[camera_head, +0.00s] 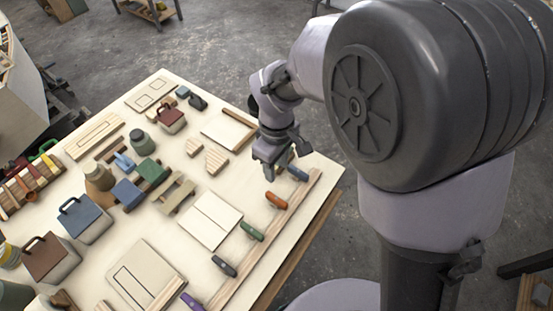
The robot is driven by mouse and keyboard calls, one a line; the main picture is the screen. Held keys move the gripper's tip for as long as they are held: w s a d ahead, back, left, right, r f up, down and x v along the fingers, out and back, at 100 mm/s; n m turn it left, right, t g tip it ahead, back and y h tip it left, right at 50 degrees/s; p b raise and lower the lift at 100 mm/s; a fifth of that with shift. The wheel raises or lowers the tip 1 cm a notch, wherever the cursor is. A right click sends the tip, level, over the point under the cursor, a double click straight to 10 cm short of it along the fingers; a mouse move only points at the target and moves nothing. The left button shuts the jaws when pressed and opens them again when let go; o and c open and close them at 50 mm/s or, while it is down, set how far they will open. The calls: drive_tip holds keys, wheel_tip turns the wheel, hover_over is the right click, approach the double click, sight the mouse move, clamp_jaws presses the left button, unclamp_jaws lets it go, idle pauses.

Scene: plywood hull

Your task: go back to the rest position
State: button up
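My gripper (269,170) hangs at the end of my arm over the right side of the workbench (330,172), fingers pointing down. It is close to a wooden rail (290,205) that carries several coloured handles. The blue handle (298,173) lies just right of the fingers, and the orange handle (276,200) lies just below them in the picture. The fingers are small and dark here. I cannot tell whether they are apart, or whether they touch anything.
The bench is crowded on the left with boxes, jars, blocks and clamps, such as a red-lidded box (171,117) and a blue-lidded box (85,218). White panels (211,219) lie flat in the middle. A pale hull (18,90) stands at far left. Grey floor (240,55) beyond is open.

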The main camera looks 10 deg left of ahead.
drive_tip(key=shift+r, duration=0.45)
drive_tip(key=s+d+r+m+t+y+b, duration=0.1)
drive_tip(key=s+d+r+m+b, duration=0.1)
drive_tip(key=d+m+b, duration=0.4)
drive_tip(key=s+d+r+m+t+y+b, duration=0.1)
drive_tip(key=s+d+m+t+b, duration=0.1)
drive_tip(key=d+m+b, duration=0.4)
drive_tip(key=s+d+f+m+t+b, duration=0.1)
drive_tip(key=s+d+m+t+b, duration=0.1)
drive_tip(key=s+d+m+b, duration=0.2)
drive_tip(key=shift+s+d+f+m+t, duration=0.4)
drive_tip(key=shift+s+d+m, duration=0.4)
drive_tip(key=shift+s+d, duration=1.2)
drive_tip(key=shift+s+a, duration=0.2)
drive_tip(key=shift+a, duration=0.05)
